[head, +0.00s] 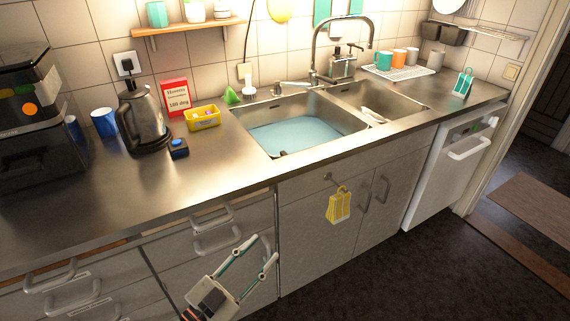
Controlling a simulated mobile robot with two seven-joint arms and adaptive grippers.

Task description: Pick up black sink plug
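The left-hand basin of the steel sink (335,127) holds pale blue water (295,134). A small dark spot (283,153) shows at the water's near edge; it may be the black sink plug, but it is too small to tell. My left gripper (262,251) is low in front of the drawers, below the counter edge. Its two fingers are spread apart with nothing between them. It is well apart from the sink. My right gripper is not in view.
A kettle (145,115), a black box with a blue button (178,148) and a yellow tub (203,118) stand left of the sink. The tap (340,18) arches over it. A yellow tag (339,205) hangs from the cupboard front. The left counter front is clear.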

